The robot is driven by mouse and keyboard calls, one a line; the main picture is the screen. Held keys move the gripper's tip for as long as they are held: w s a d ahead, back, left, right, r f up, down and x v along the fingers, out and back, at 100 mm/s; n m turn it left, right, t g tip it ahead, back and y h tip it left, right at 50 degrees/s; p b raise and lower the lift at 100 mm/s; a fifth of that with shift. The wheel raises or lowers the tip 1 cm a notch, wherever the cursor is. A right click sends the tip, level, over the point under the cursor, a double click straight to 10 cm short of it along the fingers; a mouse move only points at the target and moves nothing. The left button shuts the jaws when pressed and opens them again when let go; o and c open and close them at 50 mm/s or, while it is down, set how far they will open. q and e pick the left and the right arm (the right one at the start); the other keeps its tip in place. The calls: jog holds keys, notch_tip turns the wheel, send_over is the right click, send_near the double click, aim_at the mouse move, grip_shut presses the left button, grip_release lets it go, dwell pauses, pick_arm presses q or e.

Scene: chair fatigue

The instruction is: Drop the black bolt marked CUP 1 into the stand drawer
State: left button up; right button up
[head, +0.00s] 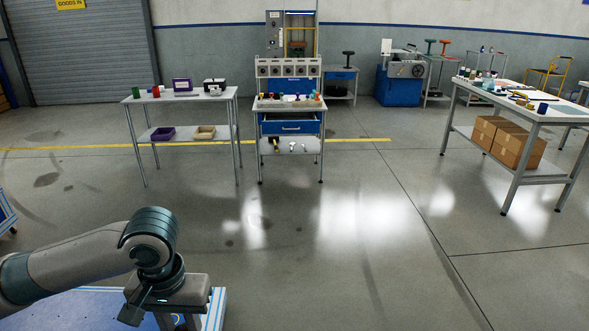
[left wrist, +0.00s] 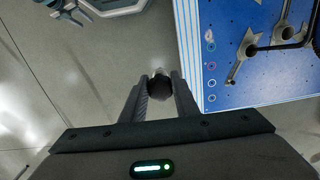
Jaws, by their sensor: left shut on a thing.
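My left gripper (left wrist: 160,100) is shut on a small dark bolt (left wrist: 160,84), which sits between the fingertips in the left wrist view. Any marking on the bolt is too small to read. In the head view my left gripper's body shows low at the left, and the bolt cannot be made out there. The stand (head: 260,103) is across the floor, at top centre. Its blue drawer (head: 291,128) has a light handle and appears pulled out, with a dark gap above its front. The drawer's inside is hidden. My left gripper is far from it.
A grey table (head: 133,99) with small containers stands left of the stand. A workbench (head: 545,119) with cardboard boxes (head: 507,138) on its lower shelf is at the right. Several items crowd the stand's top. The floor (head: 330,230) before the stand is clear.

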pick_arm(q)
jog(key=shift+f, duration=0.15)
jog(key=s+f, duration=0.4)
jog(key=f, duration=1)
jog(key=shift+f, duration=0.35)
jog(key=shift+w+d, duration=0.1)
